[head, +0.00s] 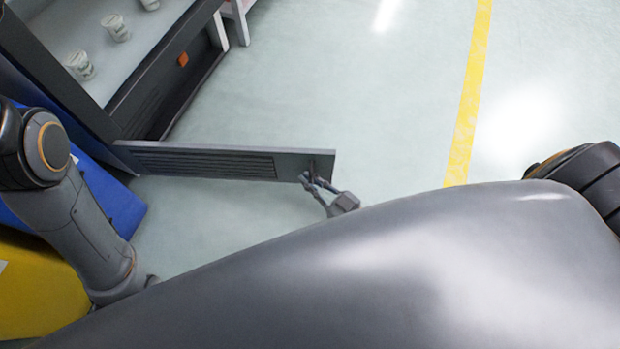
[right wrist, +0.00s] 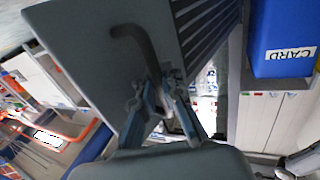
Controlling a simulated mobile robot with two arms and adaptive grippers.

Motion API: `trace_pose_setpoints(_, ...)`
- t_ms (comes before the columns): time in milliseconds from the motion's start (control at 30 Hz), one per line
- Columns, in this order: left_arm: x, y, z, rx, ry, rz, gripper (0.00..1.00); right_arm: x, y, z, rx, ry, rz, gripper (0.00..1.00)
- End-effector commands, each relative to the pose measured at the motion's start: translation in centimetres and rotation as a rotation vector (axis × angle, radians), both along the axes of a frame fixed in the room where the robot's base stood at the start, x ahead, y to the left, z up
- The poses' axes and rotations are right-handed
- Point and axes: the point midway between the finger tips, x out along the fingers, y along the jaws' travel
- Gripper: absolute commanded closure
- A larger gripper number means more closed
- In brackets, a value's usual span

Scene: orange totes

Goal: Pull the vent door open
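The vent door (head: 205,163) is a grey louvred panel in the head view. It stands swung out from the dark cabinet at left, with its free end near my body. In the right wrist view the door (right wrist: 85,45) fills the upper middle, with a dark bent handle (right wrist: 138,42) on it. My right gripper (head: 311,180) is at the door's free end. In the right wrist view its fingers (right wrist: 160,92) close around the lower part of the handle. My left arm shows at left in the head view, but its gripper is hidden behind my body.
The dark cabinet (head: 150,85) has a pale shelf above with several white cups (head: 80,66). A blue bin (head: 107,195) and a yellow bin (head: 38,285) stand at left near my left arm. The floor right of the door is clear, with a yellow line (head: 467,110).

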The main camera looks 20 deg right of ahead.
Motion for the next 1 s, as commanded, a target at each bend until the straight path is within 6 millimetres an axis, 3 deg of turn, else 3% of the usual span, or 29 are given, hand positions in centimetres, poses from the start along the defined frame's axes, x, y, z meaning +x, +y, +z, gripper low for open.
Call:
trace_pose_setpoints(33, 0.0, 0.0, 0.0, 0.000, 0.000, 0.000, 0.60, -0.1, -0.9, -0.2, -0.008, 0.003, -0.010, 0.90)
trace_pose_setpoints(100, 0.0, 0.0, 0.0, 0.000, 0.000, 0.000, 0.60, -0.1, -0.8, -0.2, -0.008, 0.004, -0.010, 0.80)
trace_pose_setpoints(467, 0.1, 0.0, 0.0, 0.000, 0.000, 0.001, 0.60, -0.7, -0.7, -0.2, -0.004, 0.004, -0.005, 0.80)
trace_pose_setpoints(1000, 0.0, 0.0, 0.0, 0.000, 0.000, 0.001, 0.60, -9.8, -5.1, -0.2, -0.006, 0.006, -0.009, 0.80)
